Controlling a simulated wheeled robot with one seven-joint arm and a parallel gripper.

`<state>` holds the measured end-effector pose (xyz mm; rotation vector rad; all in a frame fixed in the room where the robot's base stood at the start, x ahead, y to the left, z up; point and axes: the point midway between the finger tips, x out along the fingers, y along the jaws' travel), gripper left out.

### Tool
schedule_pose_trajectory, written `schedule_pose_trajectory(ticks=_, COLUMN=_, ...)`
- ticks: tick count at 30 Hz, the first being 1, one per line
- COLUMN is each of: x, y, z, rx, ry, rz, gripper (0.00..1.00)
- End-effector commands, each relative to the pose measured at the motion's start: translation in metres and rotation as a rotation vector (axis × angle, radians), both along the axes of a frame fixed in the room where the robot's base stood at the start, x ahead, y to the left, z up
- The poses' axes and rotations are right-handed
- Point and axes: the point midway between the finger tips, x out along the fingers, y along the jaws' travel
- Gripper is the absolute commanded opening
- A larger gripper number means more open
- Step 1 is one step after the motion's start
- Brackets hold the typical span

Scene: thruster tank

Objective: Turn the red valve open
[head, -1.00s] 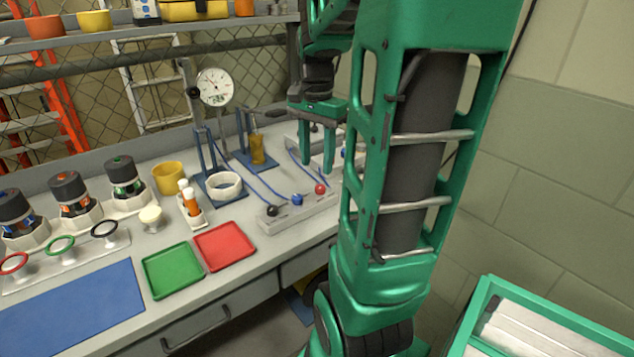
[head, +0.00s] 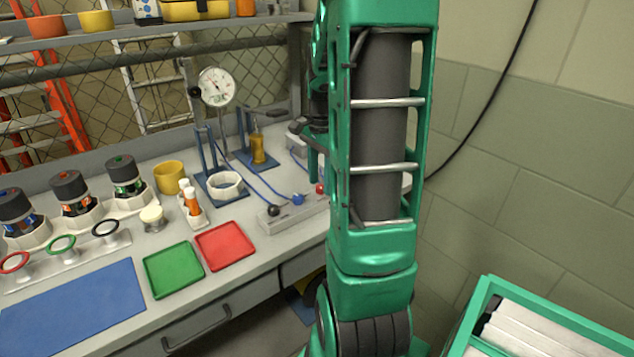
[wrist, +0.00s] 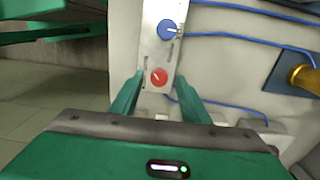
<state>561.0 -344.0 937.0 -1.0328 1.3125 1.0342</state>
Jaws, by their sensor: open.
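The red valve (head: 320,188) is a small round knob at the right end of a pale grey block (head: 300,217) on the bench, partly beside my arm in the head view. It also shows in the wrist view (wrist: 158,77), with a pale mark on its face. My gripper (wrist: 157,88) is open, with one green finger either side of the red knob in the picture. I cannot tell how far above it the fingertips are, and no contact shows. In the head view my arm hides most of the gripper.
Blue hoses (wrist: 235,110) run nearby. Red (head: 225,246) and green trays (head: 173,270) lie left of the block. Red, green and black rings stand farther left.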

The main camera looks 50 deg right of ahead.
Motion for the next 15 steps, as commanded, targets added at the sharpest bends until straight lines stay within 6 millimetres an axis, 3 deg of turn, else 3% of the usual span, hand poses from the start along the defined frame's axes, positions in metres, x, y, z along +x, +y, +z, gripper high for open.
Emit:
schedule_pose_trajectory(ticks=12, x=-0.0001, y=-0.0001, z=-0.0085, rx=0.0, ry=0.0, rz=0.0, gripper=0.42)
schedule_pose_trajectory(ticks=15, x=-0.0001, y=-0.0001, z=-0.0084, rx=0.0, ry=0.0, rz=0.0, gripper=0.2)
